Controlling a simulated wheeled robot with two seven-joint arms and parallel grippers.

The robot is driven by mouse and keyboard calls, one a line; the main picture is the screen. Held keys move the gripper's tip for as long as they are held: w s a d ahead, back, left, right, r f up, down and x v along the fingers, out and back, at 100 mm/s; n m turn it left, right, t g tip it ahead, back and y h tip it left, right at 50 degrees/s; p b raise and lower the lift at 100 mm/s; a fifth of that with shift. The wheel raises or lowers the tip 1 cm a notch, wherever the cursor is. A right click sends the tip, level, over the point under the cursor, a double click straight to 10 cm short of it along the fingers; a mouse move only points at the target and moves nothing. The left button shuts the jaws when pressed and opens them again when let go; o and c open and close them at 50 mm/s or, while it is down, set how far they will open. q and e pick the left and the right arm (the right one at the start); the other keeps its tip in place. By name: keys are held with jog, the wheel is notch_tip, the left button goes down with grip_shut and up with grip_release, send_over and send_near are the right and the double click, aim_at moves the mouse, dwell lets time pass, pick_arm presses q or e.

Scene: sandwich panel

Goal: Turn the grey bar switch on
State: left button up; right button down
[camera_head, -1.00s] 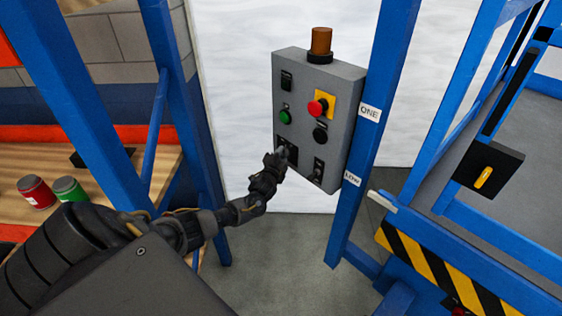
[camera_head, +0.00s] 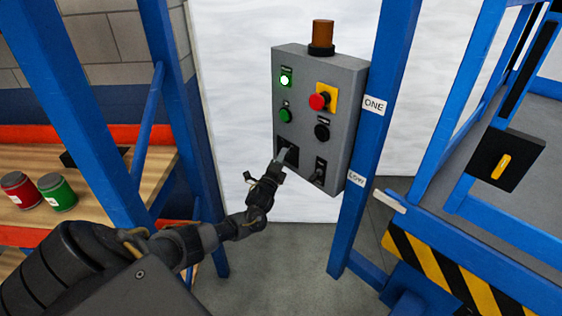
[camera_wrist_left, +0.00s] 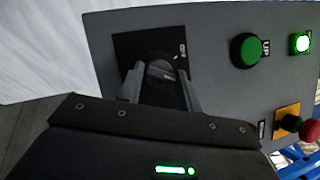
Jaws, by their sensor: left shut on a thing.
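The grey control panel (camera_head: 303,110) hangs on the blue post. The grey bar switch (camera_wrist_left: 160,73) sits on a black square plate (camera_wrist_left: 125,45) at the panel's lower left. My left gripper (camera_head: 281,158) reaches up to it from below left. In the left wrist view its two fingers stand on either side of the bar, shut on it, and partly hide it. The green lamp (camera_head: 286,79) at the panel's upper left is lit; it also glows in the left wrist view (camera_wrist_left: 301,43). My right gripper is not in view.
The panel also has a green button (camera_head: 285,115), a red mushroom button (camera_head: 318,102), a black knob (camera_head: 321,131) and a small toggle (camera_head: 319,172). A blue post (camera_head: 375,120) stands close right. Red and green cans (camera_head: 57,192) are on the left shelf.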

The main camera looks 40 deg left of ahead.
pick_arm(q)
jog(key=shift+f, duration=0.2)
jog(key=o, duration=0.9)
jog(key=shift+r, duration=0.1)
jog(key=b+v, duration=0.1)
jog(key=v, duration=0.9)
jog(key=shift+s+f, duration=0.2)
jog(key=shift+s, duration=0.15)
